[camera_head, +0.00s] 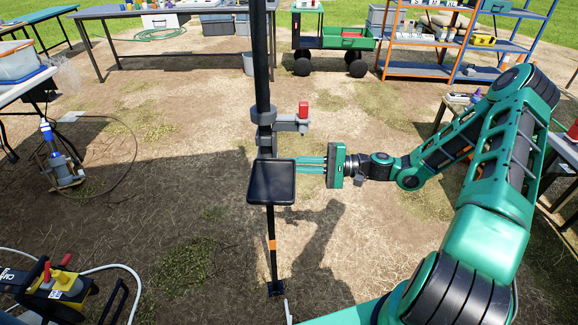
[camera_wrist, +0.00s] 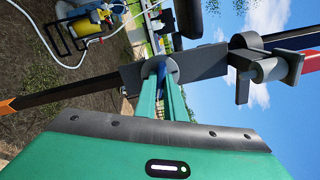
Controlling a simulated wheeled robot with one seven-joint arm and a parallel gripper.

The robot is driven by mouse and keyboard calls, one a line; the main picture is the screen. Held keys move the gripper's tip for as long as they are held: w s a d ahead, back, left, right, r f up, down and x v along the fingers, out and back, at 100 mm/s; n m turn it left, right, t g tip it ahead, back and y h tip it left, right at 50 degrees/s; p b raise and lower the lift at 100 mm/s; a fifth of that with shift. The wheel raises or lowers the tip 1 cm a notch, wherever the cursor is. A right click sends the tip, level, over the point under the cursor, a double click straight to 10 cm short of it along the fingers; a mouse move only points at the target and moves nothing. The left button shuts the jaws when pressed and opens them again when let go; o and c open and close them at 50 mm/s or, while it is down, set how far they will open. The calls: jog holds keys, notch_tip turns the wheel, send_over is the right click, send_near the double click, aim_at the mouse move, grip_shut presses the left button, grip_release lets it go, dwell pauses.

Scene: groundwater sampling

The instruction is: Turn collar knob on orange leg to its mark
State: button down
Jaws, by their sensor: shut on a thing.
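A dark upright leg (camera_head: 273,222) has an orange band (camera_head: 271,244) low down; the band also shows at the left edge of the wrist view (camera_wrist: 8,106). In the wrist view, a dark grey collar (camera_wrist: 133,76) surrounds the leg, with a short round grey collar knob (camera_wrist: 170,68) facing me. My gripper (camera_wrist: 163,88) is shut on this knob, its green fingers on either side. In the head view, my gripper (camera_head: 299,165) reaches the leg from the right; a black square panel (camera_head: 271,182) hides the knob and collar. I cannot make out the mark.
Above my gripper, a grey bracket (camera_head: 286,122) with a red-topped part (camera_head: 303,108) sticks out from the pole. A yellow-and-black pump unit (camera_head: 58,287) with a white hose stands at lower left. Tables, a green cart (camera_head: 332,42) and shelves (camera_head: 428,68) stand farther back.

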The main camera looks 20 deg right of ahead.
jog(key=m, duration=1.3)
jog(key=shift+m, duration=0.3)
jog(key=c, duration=1.8)
grip_release()
jog(key=shift+o, duration=0.2)
jog(key=shift+s+d, duration=0.1)
jog(key=v, duration=1)
jog(key=shift+d, duration=0.3)
jog(key=shift+f, duration=0.1)
